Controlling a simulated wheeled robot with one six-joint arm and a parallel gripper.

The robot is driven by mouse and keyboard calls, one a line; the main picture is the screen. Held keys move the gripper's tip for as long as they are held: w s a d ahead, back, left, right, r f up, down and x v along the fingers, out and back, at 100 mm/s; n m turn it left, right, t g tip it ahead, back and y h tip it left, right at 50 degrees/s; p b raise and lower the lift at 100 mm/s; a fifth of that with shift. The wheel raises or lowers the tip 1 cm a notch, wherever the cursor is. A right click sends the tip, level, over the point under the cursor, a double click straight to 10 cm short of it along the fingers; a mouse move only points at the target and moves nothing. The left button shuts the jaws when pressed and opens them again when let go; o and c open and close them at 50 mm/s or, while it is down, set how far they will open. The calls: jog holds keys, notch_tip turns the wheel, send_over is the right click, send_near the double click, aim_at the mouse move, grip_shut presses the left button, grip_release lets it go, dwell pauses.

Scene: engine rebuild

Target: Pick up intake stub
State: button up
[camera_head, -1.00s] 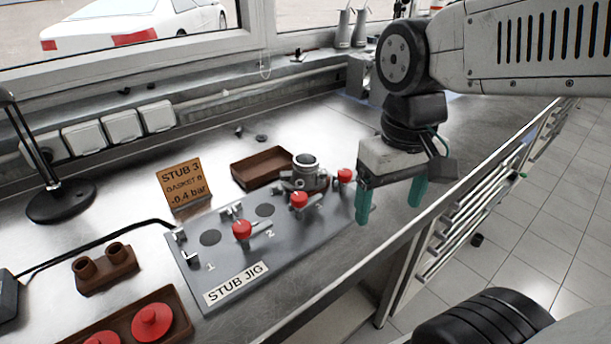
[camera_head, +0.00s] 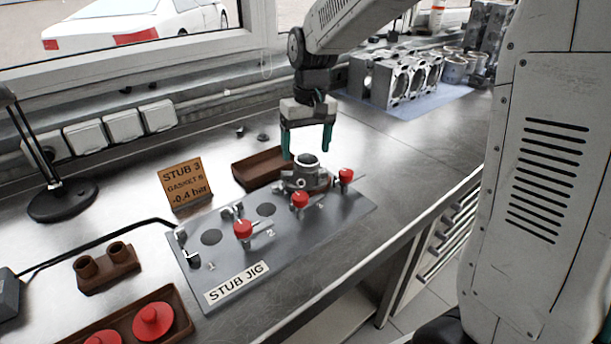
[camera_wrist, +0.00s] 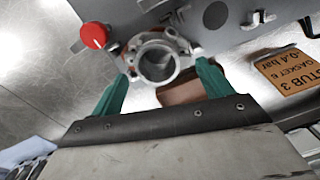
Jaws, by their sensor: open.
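The intake stub (camera_head: 306,172) is a grey metal ring-topped piece standing upright at the far right end of the grey stub jig (camera_head: 228,262). In the wrist view the stub (camera_wrist: 156,60) shows its round bore between and just beyond the fingertips. My gripper (camera_head: 307,155) is open and empty, with teal fingers pointing down above the stub. In the wrist view the fingers (camera_wrist: 160,78) sit apart on either side of it. I cannot tell whether they touch it. The stub's lower part is partly hidden by a red knob in the head view.
Engine blocks (camera_head: 400,78) stand at the back right. The bench right of the jig is clear.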

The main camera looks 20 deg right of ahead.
aim_at(307, 163)
notch_tip(307, 163, down, 5)
jog(key=shift+f, duration=0.2)
jog(key=shift+c, duration=0.3)
jog(key=shift+r, duration=0.1)
jog(key=c, duration=1.3)
